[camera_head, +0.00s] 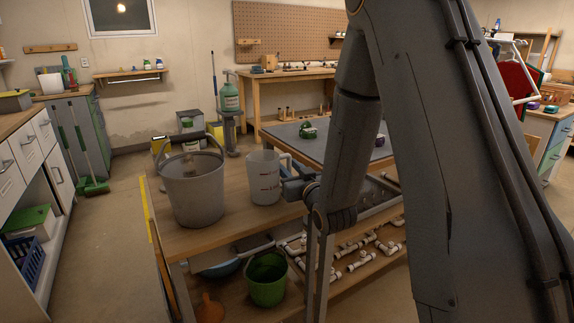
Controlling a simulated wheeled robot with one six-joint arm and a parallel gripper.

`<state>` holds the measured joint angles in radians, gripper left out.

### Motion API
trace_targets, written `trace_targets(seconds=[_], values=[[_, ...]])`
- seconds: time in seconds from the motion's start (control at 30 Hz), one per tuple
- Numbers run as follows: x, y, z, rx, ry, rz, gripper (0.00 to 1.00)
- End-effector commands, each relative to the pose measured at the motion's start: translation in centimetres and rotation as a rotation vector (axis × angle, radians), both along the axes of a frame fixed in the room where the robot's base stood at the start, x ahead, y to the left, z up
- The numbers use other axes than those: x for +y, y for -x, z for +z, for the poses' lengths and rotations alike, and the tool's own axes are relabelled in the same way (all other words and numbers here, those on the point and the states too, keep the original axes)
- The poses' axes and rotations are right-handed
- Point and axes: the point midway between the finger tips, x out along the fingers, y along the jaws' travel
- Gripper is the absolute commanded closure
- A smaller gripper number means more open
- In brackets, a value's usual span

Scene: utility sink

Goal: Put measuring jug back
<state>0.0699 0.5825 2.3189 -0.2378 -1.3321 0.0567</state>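The measuring jug (264,180) is translucent white with reddish markings. It stands upright on the wooden bench top (222,230), just right of a large grey bucket (193,190). Its handle is on the right side, toward my arm. My gripper (288,180) is at the jug's right side, by the handle. The fingertips are small and dark against the jug, so I cannot tell whether they touch or close on the handle. My arm covers the bench right of the jug.
A shelf below the bench top holds a green bucket (267,279), an orange funnel (209,309) and several white pipe fittings (359,262). A grey-topped table (285,134) stands behind. Drawers (20,155) line the left wall. The floor between is clear.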

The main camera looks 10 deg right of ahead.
Motion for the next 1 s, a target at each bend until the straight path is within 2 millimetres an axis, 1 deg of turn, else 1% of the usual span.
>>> trace_targets(seconds=[0.03, 0.2, 0.3, 0.4, 0.5, 0.6, 1.0], values=[[-0.2, 1.1, 0.0, 0.002, 0.0, -0.001, 0.71], [-0.8, 4.6, 0.0, 0.002, -0.001, -0.001, 0.71], [-1.1, 6.4, 0.0, 0.002, -0.001, -0.001, 0.71], [-1.3, 7.6, 0.0, 0.0, -0.001, 0.0, 0.71], [-1.4, 8.4, 0.0, 0.001, 0.0, -0.001, 0.71], [-1.4, 8.8, 0.1, 0.0, 0.0, 0.0, 0.71], [-1.4, 8.9, 0.0, 0.024, 0.007, -0.003, 0.71]])
